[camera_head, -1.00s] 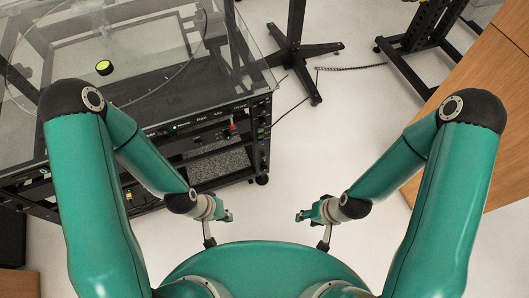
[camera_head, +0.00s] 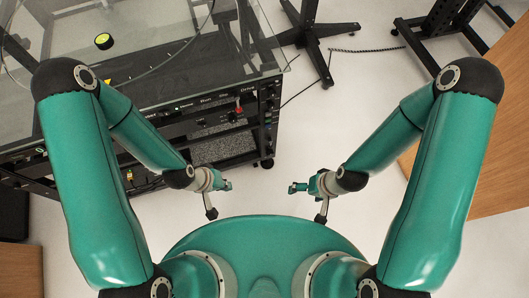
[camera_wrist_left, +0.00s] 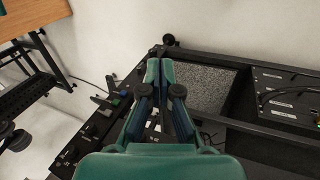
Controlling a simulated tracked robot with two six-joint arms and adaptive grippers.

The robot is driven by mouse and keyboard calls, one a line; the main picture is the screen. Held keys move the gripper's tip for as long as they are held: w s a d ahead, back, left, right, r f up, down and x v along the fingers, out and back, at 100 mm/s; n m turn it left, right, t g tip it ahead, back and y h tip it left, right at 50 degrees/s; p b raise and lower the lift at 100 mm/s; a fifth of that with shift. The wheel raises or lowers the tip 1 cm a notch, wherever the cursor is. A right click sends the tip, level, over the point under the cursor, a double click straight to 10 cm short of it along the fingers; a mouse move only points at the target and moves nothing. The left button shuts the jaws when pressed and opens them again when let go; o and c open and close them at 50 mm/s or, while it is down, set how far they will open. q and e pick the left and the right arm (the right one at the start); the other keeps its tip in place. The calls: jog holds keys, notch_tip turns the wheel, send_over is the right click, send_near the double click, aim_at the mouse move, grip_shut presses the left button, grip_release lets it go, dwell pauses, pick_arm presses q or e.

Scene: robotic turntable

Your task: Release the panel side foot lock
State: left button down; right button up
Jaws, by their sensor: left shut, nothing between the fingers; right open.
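The black turntable cabinet (camera_head: 200,119) stands at the upper left, with a glass top and a front control panel carrying a red switch (camera_head: 238,109). A dark caster foot (camera_head: 265,162) shows under its right front corner; its lock lever is too small to make out. In the left wrist view a dark round caster (camera_wrist_left: 169,40) sits past the cabinet's edge. My left gripper (camera_head: 228,186) is shut and empty, in front of the cabinet and apart from the caster. It also shows in the left wrist view (camera_wrist_left: 160,66). My right gripper (camera_head: 293,187) is open and empty over the floor.
A black stand (camera_head: 315,40) with splayed feet and a second dark frame (camera_head: 440,40) stand at the back. A cable (camera_head: 370,50) lies on the floor between them. A wooden table (camera_head: 490,150) is at the right. The pale floor between cabinet and table is clear.

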pick_arm(q)
jog(key=w+d+f+n+t+h+b, duration=0.1)
jog(key=w+f+b, duration=0.4)
jog(key=f+b, duration=0.5)
jog(key=w+f+n+t+h+b, duration=0.2)
jog(key=w+f+b, duration=0.4)
jog(key=f+b, duration=0.4)
jog(key=w+d+f+n+t+h+b, duration=0.1)
jog(key=w+f+t+h+b, duration=0.2)
jog(key=f+b, duration=0.7)
jog(key=w+t+b, duration=0.2)
jog(key=w, duration=0.1)
jog(key=shift+d+n+t+b, duration=0.3)
jog(key=shift+d, duration=0.1)
jog(key=b+x, duration=0.4)
jog(key=x, duration=1)
